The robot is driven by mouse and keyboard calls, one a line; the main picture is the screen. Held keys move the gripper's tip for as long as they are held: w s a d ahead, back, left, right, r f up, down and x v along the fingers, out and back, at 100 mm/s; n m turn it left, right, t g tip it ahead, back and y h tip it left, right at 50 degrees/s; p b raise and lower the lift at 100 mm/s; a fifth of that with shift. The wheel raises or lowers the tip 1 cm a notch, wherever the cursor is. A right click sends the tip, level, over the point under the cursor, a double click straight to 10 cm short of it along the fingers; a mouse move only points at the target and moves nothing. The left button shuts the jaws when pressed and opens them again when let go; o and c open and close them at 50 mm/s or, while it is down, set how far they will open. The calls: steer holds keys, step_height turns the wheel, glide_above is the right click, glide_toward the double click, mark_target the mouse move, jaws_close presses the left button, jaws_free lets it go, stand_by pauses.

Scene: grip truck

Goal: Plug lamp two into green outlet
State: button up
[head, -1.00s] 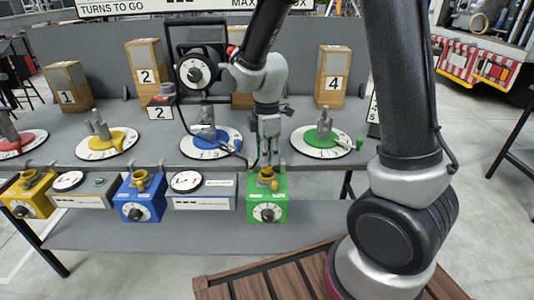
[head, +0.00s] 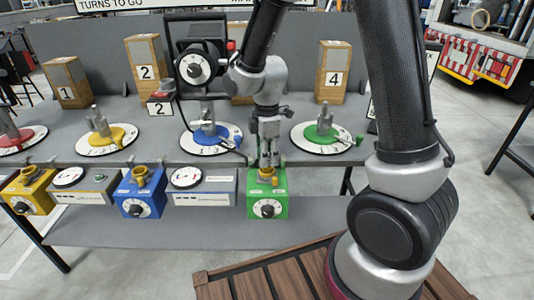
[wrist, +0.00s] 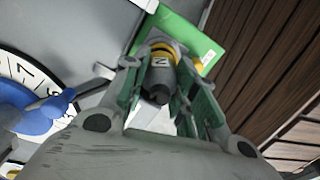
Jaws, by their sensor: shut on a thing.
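The green outlet (head: 267,208) is a green box with a dial, hanging at the bench's front edge. Its yellow socket (head: 266,178) is on top. My gripper (head: 267,165) points down right over that socket, its tips at or just above it. In the wrist view my gripper (wrist: 160,90) is shut on a dark grey plug (wrist: 157,88) with a small white label and a yellow ring beyond it. The green outlet (wrist: 190,38) lies just behind the plug. I cannot tell how deep the plug sits. The black lamp (head: 195,67) stands behind, near a "2" tag (head: 160,107).
Blue (head: 139,204) and yellow (head: 28,193) outlet boxes and grey meter boxes hang to the left. Dials with blue (head: 228,133) and green (head: 331,130) levers stand on the bench. Numbered wooden blocks stand behind. A wooden pallet (head: 285,275) lies in front.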

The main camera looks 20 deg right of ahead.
steer(key=shift+f, duration=0.6)
steer(key=o, duration=1.2)
steer(key=shift+c, duration=0.2)
steer(key=o, duration=0.3)
steer(key=shift+r, duration=2.5)
